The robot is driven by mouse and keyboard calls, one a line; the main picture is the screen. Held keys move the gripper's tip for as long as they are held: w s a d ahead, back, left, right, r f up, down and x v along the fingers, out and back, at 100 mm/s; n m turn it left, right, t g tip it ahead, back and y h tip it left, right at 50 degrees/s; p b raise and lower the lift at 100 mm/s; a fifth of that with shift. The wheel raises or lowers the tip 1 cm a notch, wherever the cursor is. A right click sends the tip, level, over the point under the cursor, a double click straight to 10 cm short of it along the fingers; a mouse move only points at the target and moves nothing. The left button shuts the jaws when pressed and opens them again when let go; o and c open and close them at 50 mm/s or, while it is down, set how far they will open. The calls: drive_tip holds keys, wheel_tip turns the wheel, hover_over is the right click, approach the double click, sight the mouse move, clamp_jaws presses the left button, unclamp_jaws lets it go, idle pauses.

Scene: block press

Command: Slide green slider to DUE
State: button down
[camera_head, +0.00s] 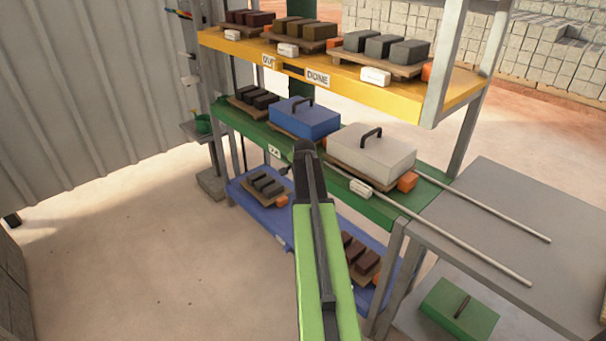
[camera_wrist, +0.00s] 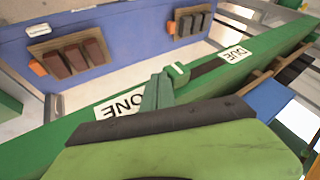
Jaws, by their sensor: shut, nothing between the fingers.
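The green slider (camera_wrist: 181,73) is a small green block with a white stripe, on the front edge of the green shelf (camera_wrist: 75,140) in the wrist view. A dark slot runs right from it to the white DUE label (camera_wrist: 235,54). The DONE label (camera_wrist: 121,103), partly covered, is to the left. My gripper (camera_wrist: 163,80) is shut and empty, its fingertips just left of the slider; I cannot tell whether they touch it. In the head view my gripper (camera_head: 303,150) is at the green shelf's front edge and hides the slider. The DUE label (camera_head: 274,151) shows left of it.
A blue lidded box (camera_head: 304,118) and a white lidded box (camera_head: 372,152) stand on the green shelf. The yellow shelf (camera_head: 390,97) is above, the blue shelf (camera_head: 325,238) below, both with blocks on pallets. A grey table (camera_head: 500,220) with two rods is at right. Open floor is at left.

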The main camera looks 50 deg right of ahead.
drive_tip(key=w, duration=1)
drive_tip(key=shift+w+d, duration=0.2)
drive_tip(key=shift+d, duration=0.2)
drive_tip(key=s+a+r+p, duration=0.4)
drive_tip(key=s+r+p, duration=0.4)
drive_tip(key=shift+s+a, duration=0.2)
drive_tip(key=shift+s, duration=0.15)
